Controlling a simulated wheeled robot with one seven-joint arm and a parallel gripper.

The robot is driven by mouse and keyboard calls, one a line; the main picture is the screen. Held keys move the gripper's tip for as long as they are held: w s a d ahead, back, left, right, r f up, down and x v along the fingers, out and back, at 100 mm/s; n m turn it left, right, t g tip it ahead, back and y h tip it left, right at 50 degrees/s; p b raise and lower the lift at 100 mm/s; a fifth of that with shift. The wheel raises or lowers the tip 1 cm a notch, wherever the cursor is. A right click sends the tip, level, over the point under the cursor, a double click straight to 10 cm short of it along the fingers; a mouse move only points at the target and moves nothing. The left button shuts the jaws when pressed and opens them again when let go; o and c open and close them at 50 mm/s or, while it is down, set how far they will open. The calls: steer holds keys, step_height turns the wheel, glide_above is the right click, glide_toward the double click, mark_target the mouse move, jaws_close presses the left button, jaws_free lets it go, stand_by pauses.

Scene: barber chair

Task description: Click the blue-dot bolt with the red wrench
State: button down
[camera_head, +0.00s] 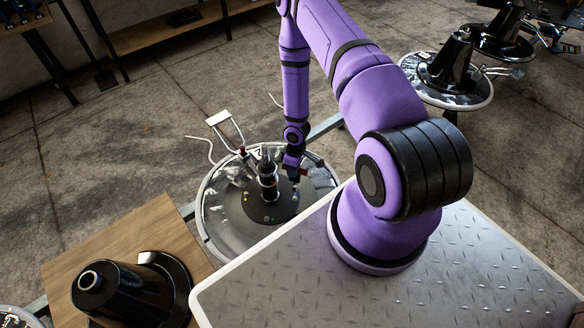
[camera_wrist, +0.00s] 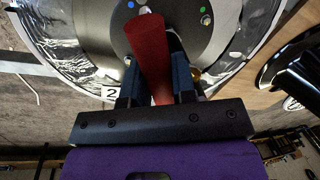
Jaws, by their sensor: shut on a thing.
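The red wrench (camera_wrist: 150,48) is between the two fingers of my gripper (camera_wrist: 156,72) in the wrist view, its red handle reaching up over the dark disc (camera_wrist: 187,38). In the head view, my gripper (camera_head: 293,168) is low over the right part of the disc (camera_head: 250,207), beside the upright black post (camera_head: 268,182). A bit of red shows at the gripper there. In the wrist view, a blue dot (camera_wrist: 131,4) lies at the top edge, left of the wrench. A green dot (camera_wrist: 202,9) lies to the right. The wrench's working end and its contact with any bolt cannot be made out.
The disc sits on a round base with a silvery rim (camera_head: 213,228). A black chair part (camera_head: 128,290) rests on a wooden board (camera_head: 72,258) at lower left. More round bases (camera_head: 480,98) stand at upper right.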

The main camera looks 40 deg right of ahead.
mark_target(295, 181)
steer(key=shift+s+f, duration=0.1)
steer(key=shift+f, duration=3.75)
steer(key=m, duration=0.4)
steer(key=shift+d+m+t, duration=0.15)
steer(key=shift+m+t, duration=0.15)
steer(key=shift+t, duration=0.1)
steer(key=m, duration=0.4)
steer(key=shift+d+m+t, duration=0.1)
steer(key=shift+m+t, duration=0.2)
